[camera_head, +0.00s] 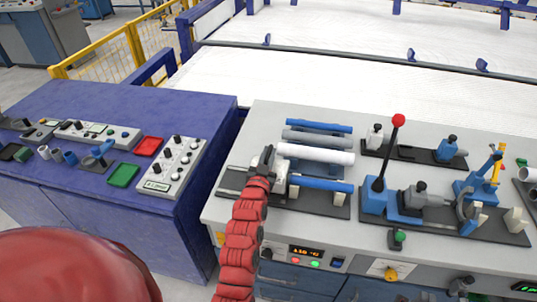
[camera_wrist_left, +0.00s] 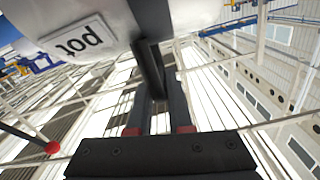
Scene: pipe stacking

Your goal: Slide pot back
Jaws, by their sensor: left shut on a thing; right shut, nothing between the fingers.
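The pot (camera_wrist_left: 85,22) is a pale rounded body with a white label reading "pot". It fills the top of the left wrist view. My left gripper (camera_wrist_left: 152,62) is shut on a dark narrow part, apparently the pot's handle, right against the pot. In the head view my left gripper (camera_head: 266,160) is at the left part of the grey bench, beside a small pale block (camera_head: 281,178) that may be the pot, mostly hidden by the gripper. My right gripper is not in view.
A white pipe (camera_head: 318,154), a blue pipe (camera_head: 322,185) and further pipes lie right of the gripper. A lever with a red knob (camera_head: 399,120) stands further right on a blue press. A blue table (camera_head: 90,100) with control boxes is at left.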

